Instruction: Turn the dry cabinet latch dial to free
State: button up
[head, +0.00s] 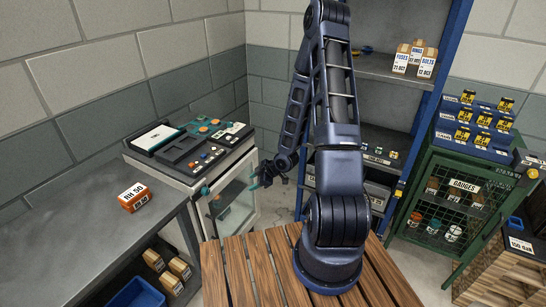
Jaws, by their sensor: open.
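The dry cabinet (196,180) is a pale box with a glass door (235,200), standing left of centre against the wall. A small teal part (205,190) sits at the upper left of its front. It may be the latch dial, but it is too small for me to read its setting. My gripper (262,178), dark with teal fingertips, is open and empty. In the picture it is at the right side of the cabinet front, right of the teal part and apart from it.
A tray of tools and parts (190,140) covers the cabinet top. A grey bench (90,215) with an orange "RH 50" box (133,197) stands left. A blue shelf rack (425,95) and green mesh "GAUGES" cabinet (420,190) stand right. A slatted wooden surface (245,270) lies in front.

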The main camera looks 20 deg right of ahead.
jog(key=w+d+r+m+h, duration=0.2)
jog(key=d+r+h, duration=0.3)
jog(key=d+r, duration=0.4)
jog(key=shift+r+m, duration=0.5)
jog(key=shift+r, duration=0.25)
jog(key=shift+w+d, duration=0.1)
jog(key=s+d+r+m+h, duration=0.2)
jog(key=s+d+r+m, duration=0.15)
jog(key=r, duration=0.65)
jog(key=s+d+r+m+h, duration=0.2)
jog(key=s+r+m, duration=0.15)
jog(key=r, duration=0.75)
jog(key=s+a+r+m, duration=0.1)
jog(key=s+r+m, duration=0.2)
jog(key=s+r, duration=0.3)
jog(key=s+a+r+m+y, duration=0.1)
jog(key=s+r, duration=0.5)
jog(key=s, duration=0.6)
jog(key=shift+a+m+y, duration=0.3)
jog(key=shift+a+m, duration=0.1)
jog(key=shift+m, duration=0.5)
jog(key=shift+s, duration=0.1)
